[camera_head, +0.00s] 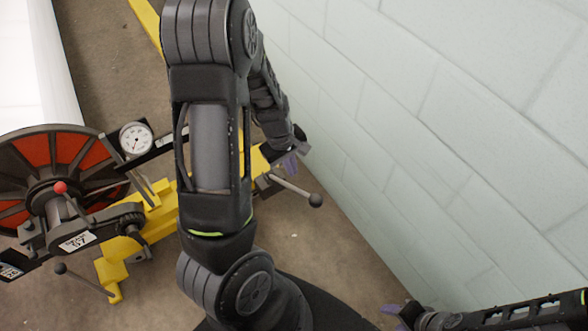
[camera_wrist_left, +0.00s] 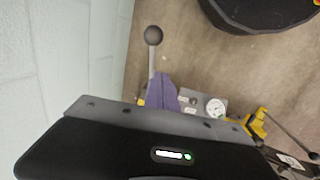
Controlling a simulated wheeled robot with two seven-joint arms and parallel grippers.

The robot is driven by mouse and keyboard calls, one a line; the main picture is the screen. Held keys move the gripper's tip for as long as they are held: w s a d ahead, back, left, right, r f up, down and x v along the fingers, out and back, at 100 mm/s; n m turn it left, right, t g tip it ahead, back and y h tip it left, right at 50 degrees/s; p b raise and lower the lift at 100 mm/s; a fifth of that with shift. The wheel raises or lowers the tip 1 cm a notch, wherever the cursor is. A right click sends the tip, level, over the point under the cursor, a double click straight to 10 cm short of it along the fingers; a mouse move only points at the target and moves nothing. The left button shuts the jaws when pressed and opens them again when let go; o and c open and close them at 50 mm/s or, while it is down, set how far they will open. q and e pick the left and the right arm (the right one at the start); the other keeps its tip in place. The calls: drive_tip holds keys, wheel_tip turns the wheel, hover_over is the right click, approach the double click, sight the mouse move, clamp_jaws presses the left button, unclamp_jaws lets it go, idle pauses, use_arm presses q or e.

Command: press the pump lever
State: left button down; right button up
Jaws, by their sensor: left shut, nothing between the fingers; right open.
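A grey lever with a dark ball knob (camera_head: 316,200) sticks out to the right from the yellow machine frame. My left gripper (camera_head: 290,162), with purple fingers, is shut and empty just above this lever in the head view. In the left wrist view, the lever's ball knob (camera_wrist_left: 153,35) and rod stand right beside the shut purple fingers (camera_wrist_left: 165,92); I cannot tell whether they touch. My right gripper (camera_head: 394,308) is open at the bottom of the head view, well away from the lever, and only partly visible.
A pale block wall (camera_head: 450,130) rises close to the right of the lever. A red and black wheel (camera_head: 85,152), a gauge (camera_head: 136,139), a red-knobbed lever (camera_head: 60,187) and another black-knobbed lever (camera_head: 60,268) are at left. My left arm hides part of the yellow frame (camera_head: 158,215).

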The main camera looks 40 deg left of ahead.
use_arm(q)
drive_tip(key=w+d+f+b, duration=0.1)
drive_tip(key=d+f, duration=0.3)
drive_tip(key=f, duration=0.6)
drive_tip(key=shift+w, duration=0.5)
drive_tip(key=shift+d+f, duration=0.1)
